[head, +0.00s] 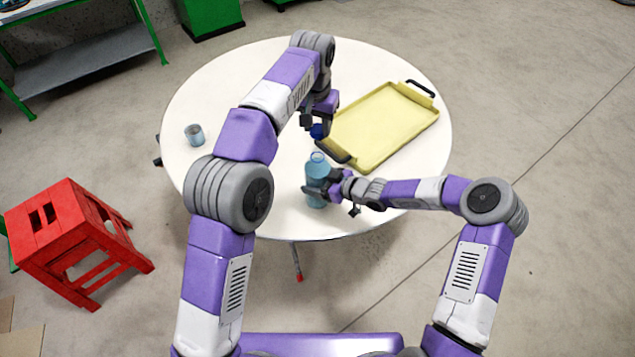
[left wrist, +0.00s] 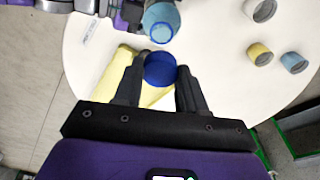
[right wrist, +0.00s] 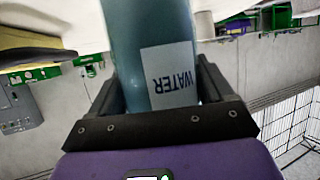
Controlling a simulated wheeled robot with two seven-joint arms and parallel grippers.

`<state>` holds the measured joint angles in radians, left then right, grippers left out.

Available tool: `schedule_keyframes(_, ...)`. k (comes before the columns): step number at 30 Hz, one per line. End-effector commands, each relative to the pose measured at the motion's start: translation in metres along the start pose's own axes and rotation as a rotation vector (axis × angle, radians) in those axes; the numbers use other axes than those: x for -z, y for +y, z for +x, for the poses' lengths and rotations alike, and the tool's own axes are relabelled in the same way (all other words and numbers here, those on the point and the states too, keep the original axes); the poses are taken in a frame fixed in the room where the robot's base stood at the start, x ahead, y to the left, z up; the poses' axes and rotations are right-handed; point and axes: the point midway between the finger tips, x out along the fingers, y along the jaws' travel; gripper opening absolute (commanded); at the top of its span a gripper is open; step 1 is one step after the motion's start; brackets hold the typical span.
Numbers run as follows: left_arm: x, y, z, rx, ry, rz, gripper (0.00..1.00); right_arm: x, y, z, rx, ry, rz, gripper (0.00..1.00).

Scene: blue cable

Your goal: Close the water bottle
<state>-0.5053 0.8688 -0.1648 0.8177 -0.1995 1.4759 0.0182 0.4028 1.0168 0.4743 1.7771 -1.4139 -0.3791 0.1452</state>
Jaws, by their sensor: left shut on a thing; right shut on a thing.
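The water bottle (head: 318,172) is blue, uncapped and upright near the front of the round table. My right gripper (head: 322,188) is shut around its body; the right wrist view shows the bottle (right wrist: 152,50) with its WATER label between the fingers (right wrist: 165,95). My left gripper (head: 318,124) is shut on the blue cap (head: 317,131), above and behind the bottle's mouth. The left wrist view shows the cap (left wrist: 160,69) between the left fingertips (left wrist: 158,75), and the open bottle mouth (left wrist: 162,32) close by, apart from the cap.
A yellow tray (head: 385,125) with dark handles lies on the white round table (head: 240,80), close to the left gripper. A small cup (head: 194,134) stands at the table's left. A red stool (head: 70,235) is on the floor at the left.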

Motion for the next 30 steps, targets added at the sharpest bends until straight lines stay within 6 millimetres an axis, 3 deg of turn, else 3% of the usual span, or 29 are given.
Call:
schedule_keyframes(12,-0.008,0.0,0.048,0.001,-0.001,-0.001,0.13,0.0,0.0,0.0,0.0,-0.001,0.0,0.26)
schedule_keyframes(30,-0.008,0.0,0.051,0.001,0.0,0.0,0.13,0.0,0.0,0.0,0.0,-0.001,0.0,0.26)
